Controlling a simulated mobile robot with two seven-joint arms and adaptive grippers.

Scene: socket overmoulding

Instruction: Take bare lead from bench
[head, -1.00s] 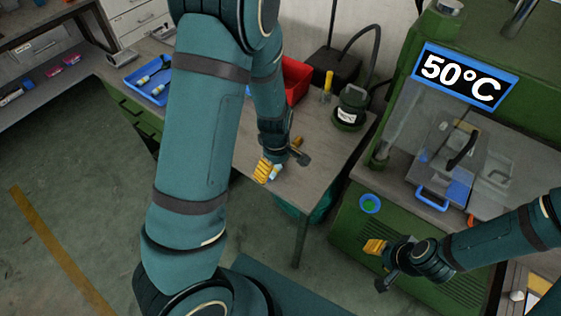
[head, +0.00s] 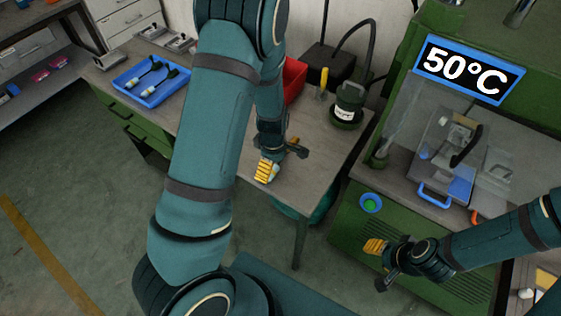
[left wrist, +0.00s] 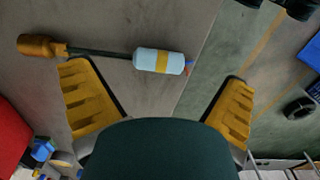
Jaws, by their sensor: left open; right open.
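The bare lead lies on the bench under my left gripper. In the left wrist view the lead (left wrist: 112,54) has a brown end, a dark cable and a light blue sleeve with a yellow band, with small coloured wire tips at the right. My left gripper (left wrist: 157,78) is open, its yellow fingers wide apart on the near side of the lead. My right gripper (head: 374,247) is open and empty in front of the green machine.
A blue tray (head: 120,91) with dark leads stands on the bench (head: 318,143) at the left. A red bin (head: 296,78), a yellow-handled tool (head: 323,82) and a dark green pot (head: 348,104) stand behind. The green machine (head: 345,225) with a 50°C display (head: 463,73) is at the right.

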